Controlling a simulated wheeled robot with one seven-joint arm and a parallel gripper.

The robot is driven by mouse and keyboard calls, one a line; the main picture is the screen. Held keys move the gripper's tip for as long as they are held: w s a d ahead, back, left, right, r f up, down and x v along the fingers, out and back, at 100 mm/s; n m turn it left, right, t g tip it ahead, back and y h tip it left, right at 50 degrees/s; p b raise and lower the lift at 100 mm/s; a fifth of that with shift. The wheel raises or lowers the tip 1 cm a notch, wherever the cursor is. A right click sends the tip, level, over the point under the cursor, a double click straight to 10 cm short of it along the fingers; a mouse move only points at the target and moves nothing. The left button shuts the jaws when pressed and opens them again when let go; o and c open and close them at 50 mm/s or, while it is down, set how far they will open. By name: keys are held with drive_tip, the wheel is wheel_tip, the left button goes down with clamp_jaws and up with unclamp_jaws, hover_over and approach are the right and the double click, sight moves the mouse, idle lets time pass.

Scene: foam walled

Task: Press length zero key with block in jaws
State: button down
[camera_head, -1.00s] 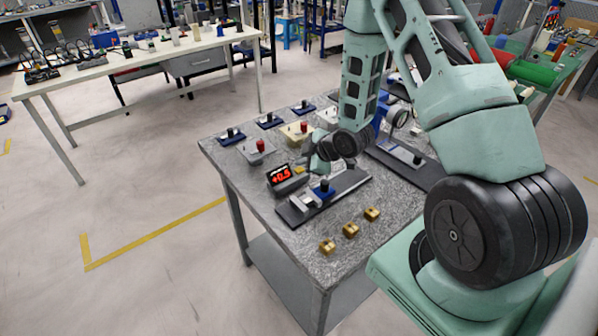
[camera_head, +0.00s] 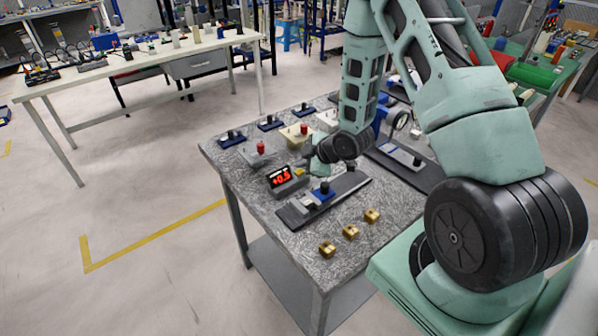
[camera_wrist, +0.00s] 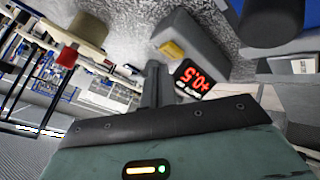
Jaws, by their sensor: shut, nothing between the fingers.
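The grey readout unit (camera_head: 290,188) shows red "+0.5" digits (camera_head: 282,177) and has a yellow key (camera_head: 300,172). In the wrist view the key (camera_wrist: 172,50) is just beyond and right of my fingertips, and the digits (camera_wrist: 194,78) appear upside down. My gripper (camera_wrist: 154,68) is shut and empty, apart from the key as far as I can tell. In the head view my gripper (camera_head: 308,155) is just above the unit. Beside the unit is the length gauge (camera_head: 295,213) with grey jaws, a blue slide and a black knob (camera_head: 324,187). I cannot tell whether a block sits between its jaws.
Brass blocks (camera_head: 327,248), (camera_head: 351,231) and (camera_head: 371,215) lie at the table's front edge. A red-knobbed fixture (camera_head: 258,153) and several blue-based fixtures (camera_head: 232,139) stand at the back left. Another dark rail fixture (camera_head: 405,163) lies right of the gauge.

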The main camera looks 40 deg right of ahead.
drive_tip(key=shift+f, duration=0.15)
idle(0.7)
drive_tip(key=shift+f+b, duration=0.3)
drive_tip(key=shift+b, duration=0.2)
drive_tip(key=shift+f+b, duration=0.45)
idle(0.5)
drive_tip(key=shift+r, duration=0.15)
drive_tip(key=shift+r+p, duration=0.55)
drive_tip(key=shift+r, duration=0.2)
wheel_tip(320, 180, up, 5)
drive_tip(key=p, duration=0.3)
idle(0.3)
idle(0.7)
